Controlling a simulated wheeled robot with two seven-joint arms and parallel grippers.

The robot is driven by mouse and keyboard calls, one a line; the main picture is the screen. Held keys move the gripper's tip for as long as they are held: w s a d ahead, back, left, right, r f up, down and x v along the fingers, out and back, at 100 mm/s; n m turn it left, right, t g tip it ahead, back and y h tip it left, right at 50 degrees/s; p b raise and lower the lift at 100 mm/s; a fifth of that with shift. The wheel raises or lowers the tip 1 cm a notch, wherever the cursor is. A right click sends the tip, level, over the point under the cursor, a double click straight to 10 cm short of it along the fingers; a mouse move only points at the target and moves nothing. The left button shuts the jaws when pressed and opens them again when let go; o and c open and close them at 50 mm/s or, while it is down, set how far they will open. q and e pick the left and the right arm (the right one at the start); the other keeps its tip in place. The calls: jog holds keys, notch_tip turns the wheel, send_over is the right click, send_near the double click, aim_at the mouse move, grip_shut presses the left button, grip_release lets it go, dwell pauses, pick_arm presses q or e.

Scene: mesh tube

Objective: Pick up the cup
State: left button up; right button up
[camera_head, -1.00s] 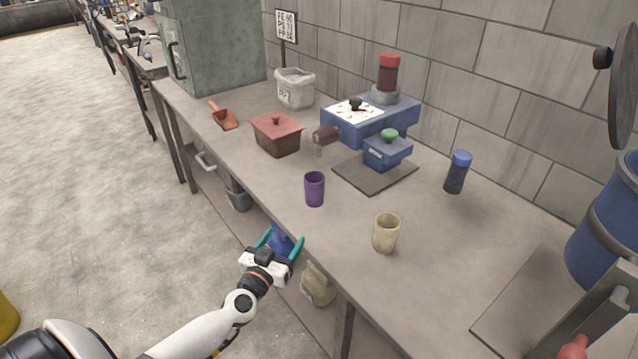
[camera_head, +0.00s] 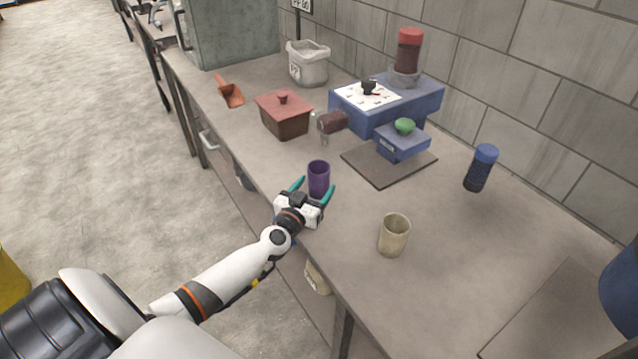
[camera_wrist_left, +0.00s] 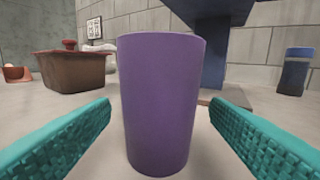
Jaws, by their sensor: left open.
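A purple cup (camera_head: 318,178) stands upright on the bench, near its front edge. A beige cup (camera_head: 394,235) stands upright on the bench to the right of it. My left gripper (camera_head: 312,190) is open, with its teal fingers reaching toward the purple cup from the front. In the left wrist view the purple cup (camera_wrist_left: 160,100) is large and centred between the two open fingers. I see a gap on each side of it, so the fingers do not appear to touch it. My right gripper is not in view.
Behind the purple cup are a brown lidded box (camera_head: 284,117), a blue machine (camera_head: 398,108) and a dark mat (camera_head: 362,167). A blue-topped bottle (camera_head: 481,168) stands at the right. Bare bench (camera_head: 455,235) lies to the right of the beige cup.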

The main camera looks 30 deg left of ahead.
pick_arm(q)
jog(key=w, duration=0.1)
jog(key=w+b, duration=0.1)
jog(key=w, duration=0.3)
jog(key=shift+a, duration=0.35)
jog(key=shift+s, duration=0.15)
jog(key=shift+c, duration=1.1)
jog(key=c, duration=0.9)
